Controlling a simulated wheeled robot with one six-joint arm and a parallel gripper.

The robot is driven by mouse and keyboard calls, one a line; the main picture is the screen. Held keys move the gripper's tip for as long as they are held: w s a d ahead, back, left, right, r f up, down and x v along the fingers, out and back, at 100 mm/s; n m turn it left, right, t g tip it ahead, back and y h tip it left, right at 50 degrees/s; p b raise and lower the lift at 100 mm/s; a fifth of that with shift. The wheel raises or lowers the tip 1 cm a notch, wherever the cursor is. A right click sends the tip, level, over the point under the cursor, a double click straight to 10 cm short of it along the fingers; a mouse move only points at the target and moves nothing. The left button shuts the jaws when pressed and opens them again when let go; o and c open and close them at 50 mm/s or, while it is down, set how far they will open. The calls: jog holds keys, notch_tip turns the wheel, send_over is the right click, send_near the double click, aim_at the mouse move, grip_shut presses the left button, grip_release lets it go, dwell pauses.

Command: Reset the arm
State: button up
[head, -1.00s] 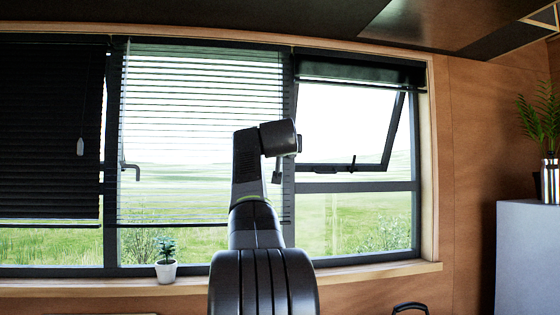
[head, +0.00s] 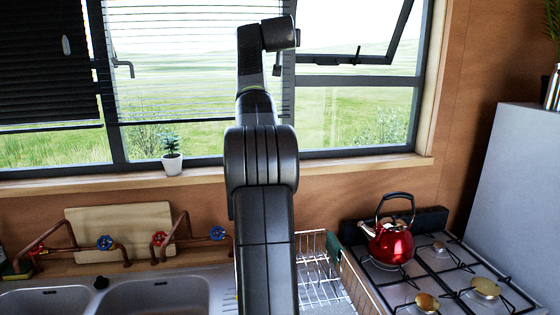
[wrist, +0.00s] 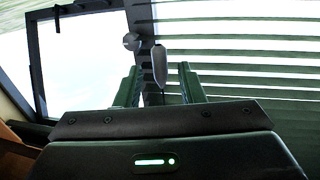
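My arm rises in the middle of the head view, its dark upper end bent in front of the window (head: 340,115). My gripper (wrist: 159,84) shows in the wrist view with its two dark green fingers apart. Nothing is visibly held between them. A grey handle-like piece (wrist: 159,65) appears between the fingers, against the window and blinds; I cannot tell its distance. The fingers are not clearly visible in the head view.
Blinds (head: 190,60) cover part of the window, and the right pane is tilted open. Below are a sink (head: 150,296), a wire dish rack (head: 320,275), a red kettle (head: 390,243) on the stove (head: 455,285), and a potted plant (head: 172,162) on the sill.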

jog(key=shift+w+p, duration=0.95)
jog(key=shift+w, duration=0.9)
jog(key=shift+s, duration=0.15)
